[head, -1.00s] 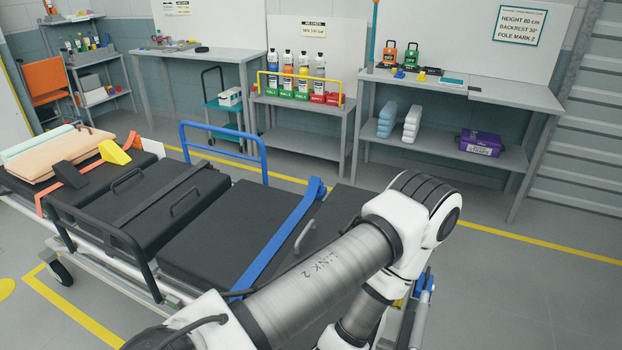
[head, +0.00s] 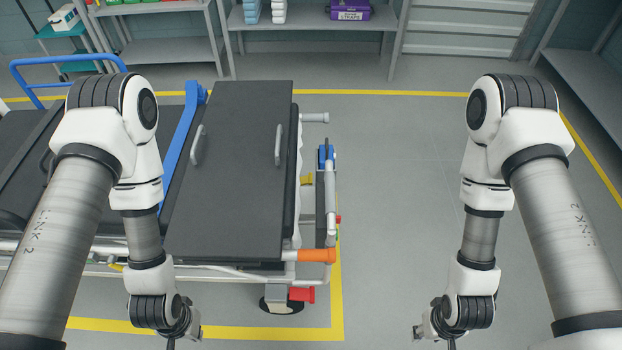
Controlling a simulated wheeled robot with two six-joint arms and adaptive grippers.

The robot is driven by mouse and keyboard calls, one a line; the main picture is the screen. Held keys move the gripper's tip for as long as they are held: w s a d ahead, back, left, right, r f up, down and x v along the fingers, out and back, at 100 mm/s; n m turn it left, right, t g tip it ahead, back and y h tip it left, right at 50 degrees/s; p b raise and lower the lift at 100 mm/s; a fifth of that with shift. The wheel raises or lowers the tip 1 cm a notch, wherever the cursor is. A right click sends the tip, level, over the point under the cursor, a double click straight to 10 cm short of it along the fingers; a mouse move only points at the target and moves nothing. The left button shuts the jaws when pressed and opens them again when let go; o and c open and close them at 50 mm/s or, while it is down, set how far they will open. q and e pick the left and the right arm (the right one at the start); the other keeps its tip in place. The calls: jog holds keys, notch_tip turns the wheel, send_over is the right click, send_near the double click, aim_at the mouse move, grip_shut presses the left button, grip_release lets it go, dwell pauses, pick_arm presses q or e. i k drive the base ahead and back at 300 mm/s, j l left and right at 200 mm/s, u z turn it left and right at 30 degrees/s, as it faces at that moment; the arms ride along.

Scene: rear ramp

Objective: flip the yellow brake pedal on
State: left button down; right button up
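A small yellow piece (head: 306,180) shows at the right end of the stretcher, between the black mattress edge and the white end rail. It may be the yellow brake pedal, but it is too small and partly covered to tell its position. A red pedal-like part (head: 302,294) sits by the near right wheel (head: 282,306), below an orange grip (head: 316,255). My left arm reaches down over the stretcher's near side, and my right arm hangs over open floor to the right.
Shelves with a purple case (head: 350,10) line the back. The floor (head: 400,200) between stretcher and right arm is clear.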

aim_at(306, 180)
jog(key=l, duration=1.15)
jog(key=i+l, duration=0.3)
jog(key=l, duration=0.15)
jog(key=i+l+z, duration=0.1)
jog(key=i+l, duration=0.2)
jog(key=l, duration=0.15)
jog(key=i+l+z, duration=0.1)
jog(key=i+l, duration=0.2)
jog(key=l, duration=0.15)
jog(key=i+j, duration=0.1)
jog(key=i, duration=0.25)
jog(key=i+j, duration=0.1)
jog(key=i, duration=0.25)
jog(key=j, duration=0.75)
jog(key=k, duration=0.05)
